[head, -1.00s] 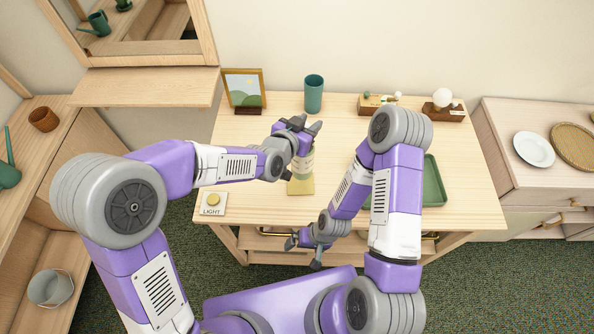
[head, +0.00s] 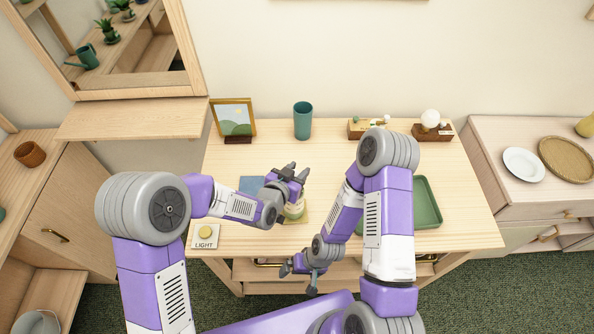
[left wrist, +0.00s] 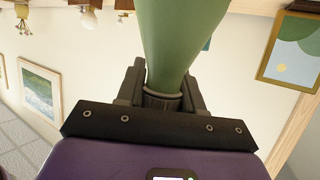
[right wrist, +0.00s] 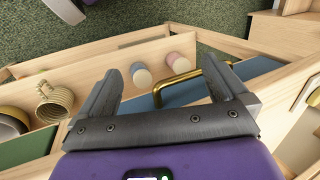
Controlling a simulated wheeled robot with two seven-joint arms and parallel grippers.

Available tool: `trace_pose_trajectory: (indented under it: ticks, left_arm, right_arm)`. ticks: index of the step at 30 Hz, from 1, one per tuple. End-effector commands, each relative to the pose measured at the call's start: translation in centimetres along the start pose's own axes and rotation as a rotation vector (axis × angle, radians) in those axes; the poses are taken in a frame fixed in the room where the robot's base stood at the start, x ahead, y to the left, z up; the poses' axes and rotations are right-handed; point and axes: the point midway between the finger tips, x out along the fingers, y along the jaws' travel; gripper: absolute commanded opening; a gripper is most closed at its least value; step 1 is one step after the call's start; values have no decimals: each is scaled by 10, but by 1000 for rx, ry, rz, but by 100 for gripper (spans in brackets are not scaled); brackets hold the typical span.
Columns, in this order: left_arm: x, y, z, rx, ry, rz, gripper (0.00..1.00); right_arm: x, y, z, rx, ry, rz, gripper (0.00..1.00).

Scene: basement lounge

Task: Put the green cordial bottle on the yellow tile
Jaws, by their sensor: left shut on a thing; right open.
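My left gripper (head: 297,173) is shut on the green cordial bottle (head: 295,210), which is upright below it in the head view. The bottle's green body also fills the top middle of the left wrist view (left wrist: 172,40), between the fingers. The yellow tile (head: 305,218) shows only in part at the bottle's foot, near the table's front. The bottle is over or on the tile; I cannot tell if its base touches. My right gripper (head: 298,279) is open and empty in front of the table's front edge.
A blue tile (head: 252,185) lies left of the bottle, and a light button (head: 205,235) sits at the front left. A green tray (head: 428,205) is right, partly behind my right arm.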

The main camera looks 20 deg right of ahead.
Motion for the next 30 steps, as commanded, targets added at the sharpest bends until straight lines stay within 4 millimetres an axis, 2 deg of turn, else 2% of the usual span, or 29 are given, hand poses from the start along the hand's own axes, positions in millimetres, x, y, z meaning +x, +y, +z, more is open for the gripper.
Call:
trace_pose_trajectory:
  ticks: [10, 11, 15, 16, 27, 30]
  left_arm:
    - [1, 0, 0, 1, 8, -1, 0]
    - [1, 0, 2, 0, 2, -1, 38]
    - [1, 0, 1, 0, 2, -1, 59]
    - [1, 0, 1, 0, 2, -1, 62]
    - [-1, 0, -3, 0, 2, -1, 62]
    - [-12, -1, -3, 0, 4, -2, 62]
  right_arm:
    - [4, 2, 0, 0, 0, 0, 100]
    - [4, 2, 0, 0, 0, 0, 100]
    - [3, 1, 0, 0, 0, 0, 100]
    - [3, 1, 0, 0, 0, 0, 100]
    - [-1, 0, 0, 0, 0, 0, 100]
    - [0, 0, 0, 0, 0, 0, 100]
